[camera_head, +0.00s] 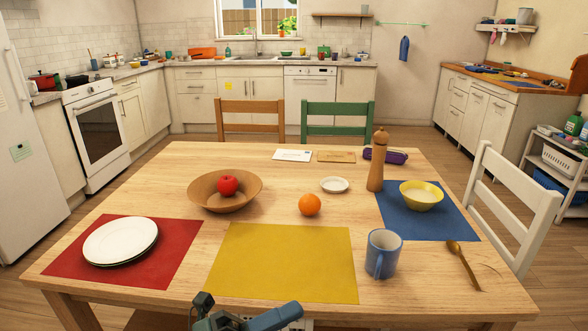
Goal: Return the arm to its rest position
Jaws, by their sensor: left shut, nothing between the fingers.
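My left gripper (268,319) shows at the bottom edge of the head view, cut off by the frame. It is shut and empty, at the near edge of the wooden table (190,210), just in front of the yellow placemat (283,262). It does not appear to touch any object on the table. Most of my left arm is out of view. My right gripper is not in view.
A red placemat (65,262) with white plates (120,241) lies left. A bowl (205,192) holds an apple (228,184). An orange (310,204), blue mug (382,252), pepper mill (376,165) and spoon (463,264) stand or lie right. The yellow placemat is bare.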

